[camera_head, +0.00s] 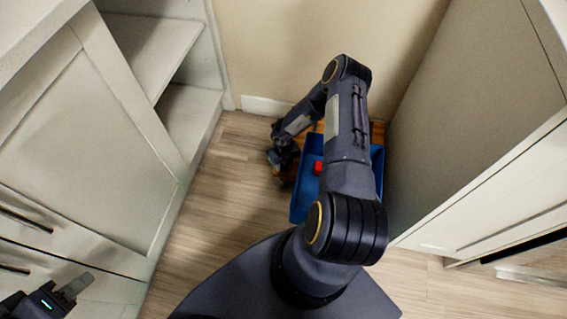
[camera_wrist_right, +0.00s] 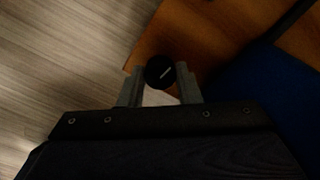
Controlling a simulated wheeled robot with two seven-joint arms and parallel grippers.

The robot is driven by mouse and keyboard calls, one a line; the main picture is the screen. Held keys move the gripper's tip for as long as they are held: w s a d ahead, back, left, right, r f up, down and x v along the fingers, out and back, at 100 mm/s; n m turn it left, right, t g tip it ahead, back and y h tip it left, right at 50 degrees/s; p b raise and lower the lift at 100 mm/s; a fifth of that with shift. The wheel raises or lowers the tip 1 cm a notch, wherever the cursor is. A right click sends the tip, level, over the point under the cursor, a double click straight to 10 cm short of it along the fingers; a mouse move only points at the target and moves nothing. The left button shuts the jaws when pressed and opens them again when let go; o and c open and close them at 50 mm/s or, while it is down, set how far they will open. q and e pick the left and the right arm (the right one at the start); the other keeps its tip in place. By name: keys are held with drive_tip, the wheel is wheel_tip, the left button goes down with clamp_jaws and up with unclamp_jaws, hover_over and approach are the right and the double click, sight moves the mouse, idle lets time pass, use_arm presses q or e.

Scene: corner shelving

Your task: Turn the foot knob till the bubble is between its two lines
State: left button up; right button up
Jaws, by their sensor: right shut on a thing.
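In the right wrist view, a round black foot knob (camera_wrist_right: 160,72) with a light line on its face sits at the corner of an orange-brown wooden board. My right gripper (camera_wrist_right: 160,88) is shut on the knob, one finger on each side. In the head view my right arm reaches down to the floor, and my right gripper (camera_head: 283,160) is small and dark at the left edge of the wooden piece. My left gripper (camera_head: 68,293) is at the lower left, with only part of it in frame. The bubble and its two lines are not visible in either view.
A blue tray (camera_head: 299,203) holding a red object (camera_head: 318,167) lies beside my right arm, partly hidden by it. A white cabinet (camera_head: 90,140) stands left and a tall panel (camera_head: 470,120) right. Wood floor (camera_head: 225,190) is clear between the left cabinet and the tray.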

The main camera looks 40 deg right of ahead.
drive_tip(key=shift+n, duration=0.7)
drive_tip(key=o, duration=1)
drive_tip(key=shift+c, duration=0.2)
wheel_tip(320, 180, up, 8)
drive_tip(key=p, duration=0.3)
drive_tip(key=shift+f, duration=0.1)
